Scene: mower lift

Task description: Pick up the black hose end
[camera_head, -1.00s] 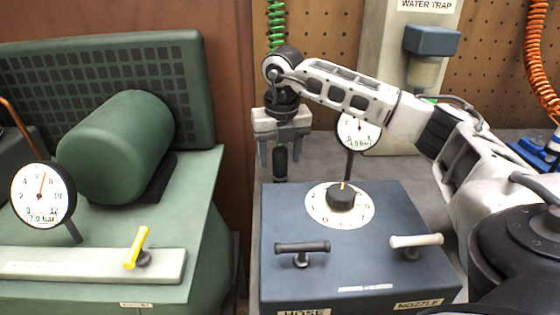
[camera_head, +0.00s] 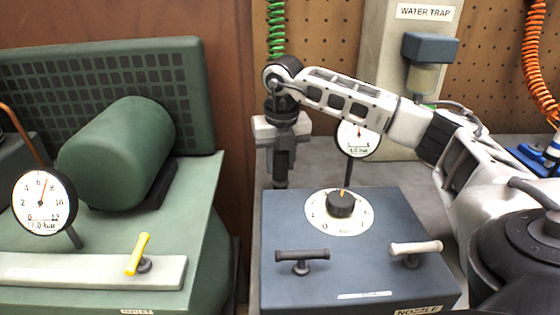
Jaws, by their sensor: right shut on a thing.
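My right gripper (camera_head: 281,158) hangs pointing down behind the back left of the blue-grey box. It is shut on the black hose end (camera_head: 281,178), a short dark cylinder that shows between and just below the fingers. Most of the hose end is hidden by the fingers, and I cannot tell whether its lower end touches the bench. My left gripper is not in view.
The blue-grey box (camera_head: 375,268) carries a dial (camera_head: 341,205), a dark handle (camera_head: 302,257) and a pale handle (camera_head: 415,248). A gauge (camera_head: 358,137) stands behind it. A green compressor (camera_head: 120,150) with a yellow handle (camera_head: 138,253) is at left.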

